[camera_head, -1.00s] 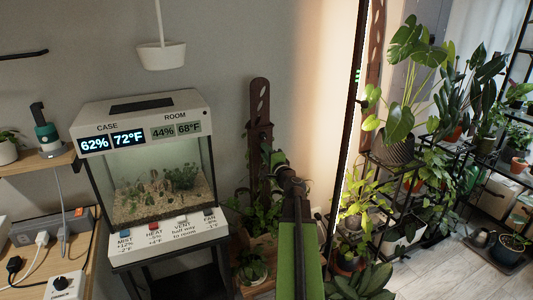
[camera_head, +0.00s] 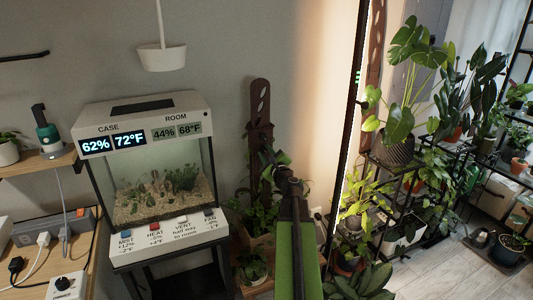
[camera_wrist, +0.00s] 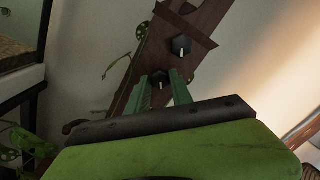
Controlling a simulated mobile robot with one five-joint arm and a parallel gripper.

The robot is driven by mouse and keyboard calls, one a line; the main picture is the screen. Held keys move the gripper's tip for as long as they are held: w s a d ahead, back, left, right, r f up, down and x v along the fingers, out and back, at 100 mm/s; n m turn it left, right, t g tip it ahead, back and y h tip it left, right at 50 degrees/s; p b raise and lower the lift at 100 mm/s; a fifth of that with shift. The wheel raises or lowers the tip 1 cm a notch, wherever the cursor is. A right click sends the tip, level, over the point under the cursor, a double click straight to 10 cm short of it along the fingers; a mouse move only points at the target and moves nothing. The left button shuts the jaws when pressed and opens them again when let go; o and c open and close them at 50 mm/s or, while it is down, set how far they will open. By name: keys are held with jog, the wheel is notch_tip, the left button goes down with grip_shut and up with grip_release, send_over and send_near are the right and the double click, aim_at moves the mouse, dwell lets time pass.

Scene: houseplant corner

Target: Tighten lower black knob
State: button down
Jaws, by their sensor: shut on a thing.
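A brown slotted wooden post (camera_head: 260,98) stands against the wall behind the plants; it runs tilted through the wrist view (camera_wrist: 196,28). The lower black knob (camera_wrist: 160,80) with a white mark sits on the post. My gripper (camera_wrist: 157,76) has its two green fingers on either side of this knob and is shut on it. An upper black knob (camera_wrist: 181,45), also with a white mark, sits above it, apart from the fingers. In the head view my gripper (camera_head: 269,152) is at the post; the knobs are hard to make out there.
A glass terrarium case (camera_head: 160,185) with a display and coloured buttons stands left of the post. Leafy vines (camera_head: 258,218) hang around the post's lower part. A black plant rack (camera_head: 400,180) stands at the right, with bare floor (camera_head: 455,270) beyond.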

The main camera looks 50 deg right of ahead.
jog(key=shift+m, duration=0.6)
jog(key=c, duration=1.1)
grip_release()
